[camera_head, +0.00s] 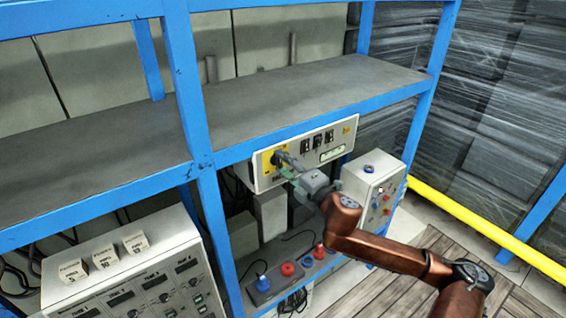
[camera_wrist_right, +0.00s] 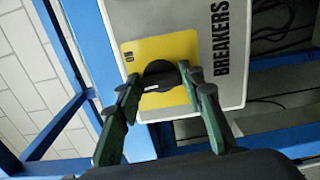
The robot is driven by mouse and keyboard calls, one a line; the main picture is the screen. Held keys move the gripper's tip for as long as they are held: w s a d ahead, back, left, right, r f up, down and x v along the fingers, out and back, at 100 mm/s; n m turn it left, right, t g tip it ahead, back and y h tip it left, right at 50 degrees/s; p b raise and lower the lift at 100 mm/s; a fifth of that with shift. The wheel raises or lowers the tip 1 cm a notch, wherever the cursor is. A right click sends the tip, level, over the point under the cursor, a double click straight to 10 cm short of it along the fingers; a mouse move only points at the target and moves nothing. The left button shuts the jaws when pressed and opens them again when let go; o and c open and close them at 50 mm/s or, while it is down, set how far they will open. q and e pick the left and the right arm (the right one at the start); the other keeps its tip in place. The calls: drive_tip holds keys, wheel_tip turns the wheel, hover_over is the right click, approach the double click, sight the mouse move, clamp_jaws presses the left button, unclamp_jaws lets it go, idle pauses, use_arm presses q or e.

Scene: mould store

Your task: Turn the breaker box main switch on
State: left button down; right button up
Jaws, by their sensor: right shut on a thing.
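The breaker box (camera_head: 330,136) is a pale panel fixed under the shelf in the head view, with a yellow plate (camera_head: 267,164) at its left end. In the right wrist view the plate (camera_wrist_right: 190,48) bears an ON mark (camera_wrist_right: 130,54), and "BREAKERS" is printed beside it. The main switch (camera_wrist_right: 158,70) is a round black rotary knob with a white line on its grip bar. My right gripper (camera_wrist_right: 160,84) has its two green fingers on either side of the knob's bar and is shut on it. It also shows in the head view (camera_head: 285,165). My left gripper is out of view.
Blue rack posts and a grey shelf (camera_head: 300,95) surround the box. A grey control box (camera_head: 372,190) stands right of my gripper. A sloped console (camera_head: 150,265) with white blocks is at lower left. Red and blue plugs (camera_head: 288,269) sit below.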

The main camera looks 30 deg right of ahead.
drive_tip(key=shift+m, duration=0.6)
drive_tip(key=o, duration=1.2)
drive_tip(key=shift+c, duration=0.2)
drive_tip(key=shift+s, duration=0.1)
drive_tip(key=s+d, duration=0.1)
drive_tip(key=s, duration=1)
drive_tip(key=shift+s, duration=0.4)
